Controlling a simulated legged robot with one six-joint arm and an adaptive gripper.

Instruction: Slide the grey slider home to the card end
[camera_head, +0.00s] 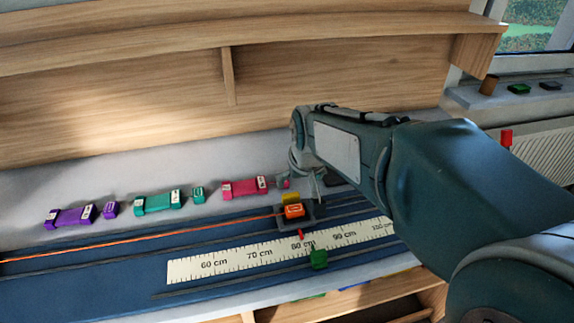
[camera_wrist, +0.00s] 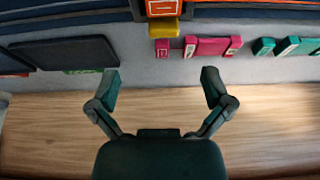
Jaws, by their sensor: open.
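The grey slider (camera_head: 283,223) sits on the blue track (camera_head: 130,268), with an orange block (camera_head: 294,211) on top and a yellow tab (camera_head: 290,197) at its back edge. Its red pointer (camera_head: 300,234) is near the 80 cm mark of the ruler (camera_head: 225,263). In the wrist view the orange block (camera_wrist: 163,8) is at the top edge and the yellow tab (camera_wrist: 162,48) lies just below it. My gripper (camera_wrist: 162,84) is open and empty, its fingers apart and short of the yellow tab. I cannot tell which end is the card end.
An orange cord (camera_head: 130,239) runs left from the slider. A green marker (camera_head: 319,260) stands at the ruler's front edge. Magenta (camera_head: 245,188), teal (camera_head: 158,202) and purple (camera_head: 70,217) pieces lie behind the track.

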